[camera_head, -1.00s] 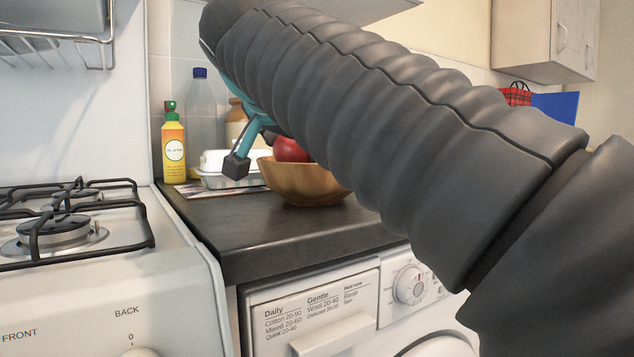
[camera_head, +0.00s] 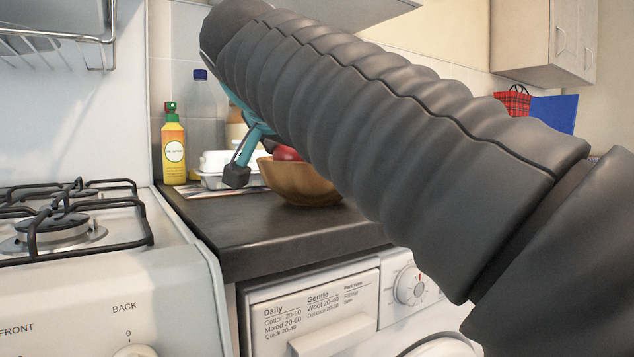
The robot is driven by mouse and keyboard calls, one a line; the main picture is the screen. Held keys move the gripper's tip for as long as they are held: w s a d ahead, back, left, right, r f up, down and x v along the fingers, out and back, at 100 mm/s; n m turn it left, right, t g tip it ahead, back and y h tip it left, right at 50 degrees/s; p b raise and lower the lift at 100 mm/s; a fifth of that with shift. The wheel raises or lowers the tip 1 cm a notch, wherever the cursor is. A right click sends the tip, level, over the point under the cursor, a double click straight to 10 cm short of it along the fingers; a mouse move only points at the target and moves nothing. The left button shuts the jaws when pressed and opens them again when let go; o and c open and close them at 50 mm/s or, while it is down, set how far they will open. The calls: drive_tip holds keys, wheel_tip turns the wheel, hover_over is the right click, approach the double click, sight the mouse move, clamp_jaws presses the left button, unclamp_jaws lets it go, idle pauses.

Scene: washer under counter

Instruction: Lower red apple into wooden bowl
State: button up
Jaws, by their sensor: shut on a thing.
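The wooden bowl (camera_head: 300,184) stands on the dark counter, partly covered by my arm on its right. The red apple (camera_head: 287,154) shows as a small strip just above the bowl's rim; its lower part is hidden by the bowl and its upper part by my arm. My teal gripper (camera_head: 250,151) is over the bowl's left side and shut on the apple. One finger with a dark tip shows left of the bowl, outside its rim. The other finger and the contact with the apple are hidden, and I cannot tell whether the apple touches the bowl.
A white carton (camera_head: 216,161) is left of the bowl, with a yellow bottle (camera_head: 174,150) and a clear blue-capped bottle (camera_head: 201,110) nearby. The gas hob (camera_head: 70,225) is at left. The counter (camera_head: 270,232) is clear in front of the bowl.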

drive_tip(key=o, duration=1.3)
drive_tip(key=shift+s, duration=0.1)
